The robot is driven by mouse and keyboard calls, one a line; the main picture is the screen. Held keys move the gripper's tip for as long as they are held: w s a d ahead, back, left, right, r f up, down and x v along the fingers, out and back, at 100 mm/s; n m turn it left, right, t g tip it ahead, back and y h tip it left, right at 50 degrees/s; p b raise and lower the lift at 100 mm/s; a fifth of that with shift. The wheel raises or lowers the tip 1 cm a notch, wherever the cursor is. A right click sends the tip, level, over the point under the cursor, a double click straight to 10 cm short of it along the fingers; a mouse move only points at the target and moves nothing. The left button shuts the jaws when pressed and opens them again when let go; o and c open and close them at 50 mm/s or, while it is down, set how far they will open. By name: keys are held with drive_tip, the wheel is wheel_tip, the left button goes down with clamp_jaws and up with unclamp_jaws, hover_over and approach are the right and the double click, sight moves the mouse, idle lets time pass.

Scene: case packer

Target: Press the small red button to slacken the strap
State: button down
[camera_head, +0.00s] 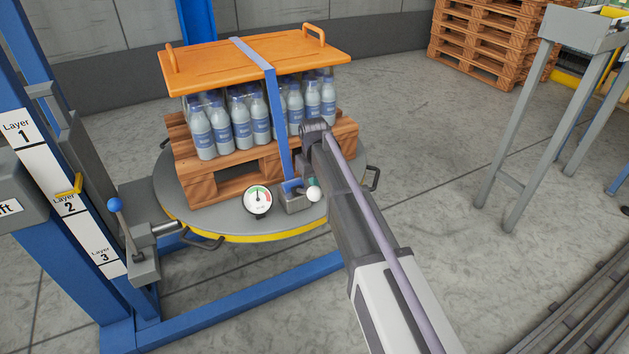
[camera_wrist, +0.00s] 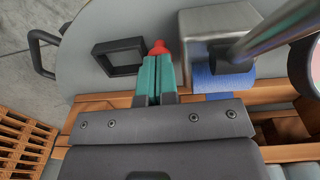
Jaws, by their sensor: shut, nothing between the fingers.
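The small red button (camera_wrist: 158,47) shows in the wrist view, beside the left side of a grey metal tensioner box (camera_wrist: 220,18). My gripper (camera_wrist: 158,60) has its teal fingers shut and empty, their tips right at the button; I cannot tell whether they touch it. The blue strap (camera_head: 272,92) runs over the orange top board (camera_head: 210,65) and down the load to the tensioner box (camera_head: 297,204). A lever with a white ball knob (camera_head: 313,194) stands at the box.
A round gauge (camera_head: 257,200) stands left of the box. Bottles (camera_head: 240,125) stand on a wooden pallet (camera_head: 240,172) on the round turntable (camera_head: 168,197). A blue-knobbed lever (camera_head: 117,205) stands at left.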

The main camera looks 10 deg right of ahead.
wheel_tip(320, 180, down, 2)
drive_tip(key=shift+f+b, duration=0.1)
drive_tip(key=shift+b, duration=1.1)
drive_tip(key=shift+s, duration=0.25)
drive_tip(key=shift+r, duration=0.2)
drive_tip(key=shift+w+f, duration=0.1)
drive_tip(key=shift+f, duration=0.05)
wheel_tip(320, 180, up, 14)
drive_tip(key=p, duration=1.4)
drive_tip(key=shift+s+a+r+p, duration=0.15)
drive_tip(key=shift+s+r+p, duration=0.1)
drive_tip(key=shift+s+p, duration=0.1)
drive_tip(key=shift+f, duration=0.1)
